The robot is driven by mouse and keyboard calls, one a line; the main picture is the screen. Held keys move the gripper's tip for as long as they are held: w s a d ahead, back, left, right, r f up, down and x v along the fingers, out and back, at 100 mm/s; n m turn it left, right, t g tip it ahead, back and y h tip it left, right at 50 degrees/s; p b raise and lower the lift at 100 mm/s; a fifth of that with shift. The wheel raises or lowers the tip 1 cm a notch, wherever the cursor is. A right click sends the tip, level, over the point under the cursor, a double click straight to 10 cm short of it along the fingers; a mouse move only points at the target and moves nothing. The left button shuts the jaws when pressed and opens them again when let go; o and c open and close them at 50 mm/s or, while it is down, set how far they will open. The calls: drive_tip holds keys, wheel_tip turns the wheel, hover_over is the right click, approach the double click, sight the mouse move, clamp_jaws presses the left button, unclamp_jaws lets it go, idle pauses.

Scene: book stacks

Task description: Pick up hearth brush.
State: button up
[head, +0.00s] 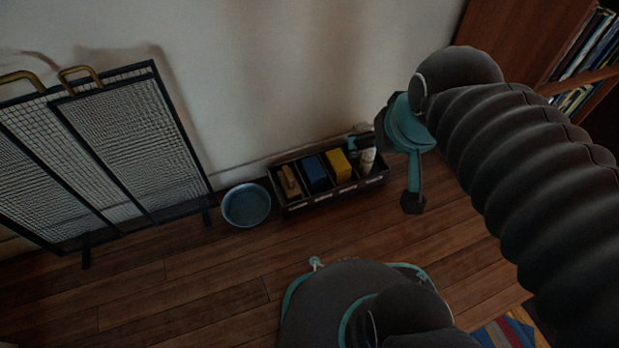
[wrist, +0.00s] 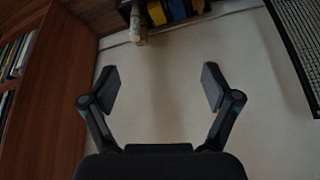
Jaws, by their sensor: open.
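A tan, wooden-looking object (head: 290,183) stands in the leftmost compartment of a dark divided box (head: 296,206). It looks most like the hearth brush, but its bristles cannot be made out. A pale, roughly cylindrical object (head: 367,161) stands in the rightmost compartment. It also shows at the top of the wrist view (wrist: 137,24).
A blue block (head: 315,172) and a yellow block (head: 340,165) fill the middle compartments. A blue bowl (head: 246,205) sits left of the box. A mesh fire screen (head: 110,150) stands farther left. A wooden bookcase (head: 530,35) is at right.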

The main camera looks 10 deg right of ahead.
drive_tip(key=w+a+f+m+g+p, duration=0.2)
drive_tip(key=w+a+m, duration=0.15)
drive_tip(key=w, duration=0.75)
drive_tip(key=m+g+p, duration=0.3)
drive_tip(key=m+p, duration=0.1)
drive_tip(key=m, duration=0.7)
hover_over(288, 173)
wheel_tip(288, 173, down, 28)
drive_tip(key=f, duration=0.9)
drive_tip(key=shift+w+a+f+b, duration=0.1)
drive_tip(key=shift+a+f+b, duration=0.1)
drive_tip(key=shift+f+b, duration=0.1)
drive_tip(key=shift+d+f+b, duration=0.2)
drive_tip(key=shift+f+b, duration=0.1)
drive_tip(key=shift+f, duration=2.45)
drive_tip(key=c, duration=1.3)
